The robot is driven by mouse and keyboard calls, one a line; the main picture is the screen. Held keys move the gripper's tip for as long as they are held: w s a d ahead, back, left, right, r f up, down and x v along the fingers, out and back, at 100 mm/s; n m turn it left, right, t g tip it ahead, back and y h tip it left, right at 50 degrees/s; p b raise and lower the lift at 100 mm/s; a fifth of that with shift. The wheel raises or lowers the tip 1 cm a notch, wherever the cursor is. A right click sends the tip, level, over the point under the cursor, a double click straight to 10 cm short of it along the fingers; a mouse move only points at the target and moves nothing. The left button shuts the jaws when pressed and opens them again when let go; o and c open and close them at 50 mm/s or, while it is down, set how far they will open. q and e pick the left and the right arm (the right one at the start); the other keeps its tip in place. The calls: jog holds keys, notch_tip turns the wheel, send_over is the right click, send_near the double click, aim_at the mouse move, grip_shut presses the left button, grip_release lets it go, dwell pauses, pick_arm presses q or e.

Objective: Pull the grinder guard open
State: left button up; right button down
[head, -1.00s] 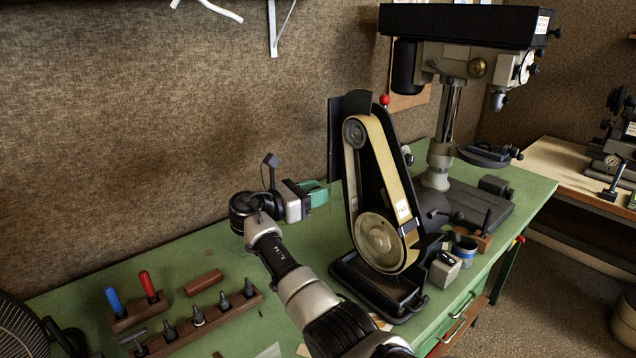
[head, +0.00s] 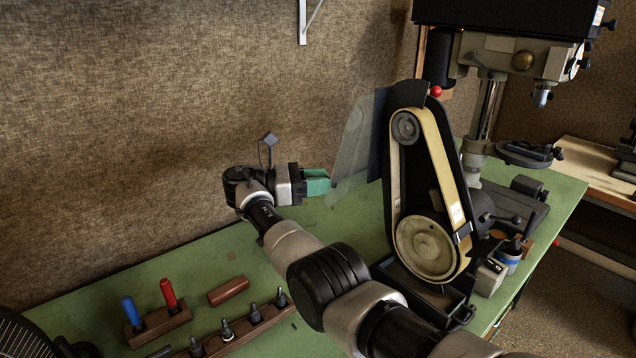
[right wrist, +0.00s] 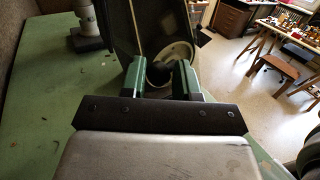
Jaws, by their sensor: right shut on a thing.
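The belt grinder (head: 427,247) stands on the green bench, its tan belt running over two wheels. Its guard (head: 358,142) is a see-through panel swung out to the left of the belt, at an angle to it. My right gripper (head: 322,182) has green fingers at the guard's lower left edge and is shut on the guard. The exact contact is hard to see. My left gripper is not in view.
A drill press (head: 490,110) stands behind the grinder at right. Screwdrivers in a wooden block (head: 160,328) and a rack of bits (head: 240,325) lie at the front left. A small box and a jar (head: 508,260) stand right of the grinder. The bench's back left is clear.

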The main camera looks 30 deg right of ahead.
jog(key=shift+d+r, duration=0.35)
jog(key=shift+d, duration=0.05)
jog(key=c, duration=1.3)
grip_release()
jog(key=o, duration=0.3)
jog(key=shift+d, duration=0.15)
jog(key=shift+o, duration=0.5)
jog(key=shift+s+d+f, duration=0.1)
jog(key=shift+d+f, duration=0.05)
jog(key=shift+d, duration=0.1)
jog(key=shift+a, duration=0.15)
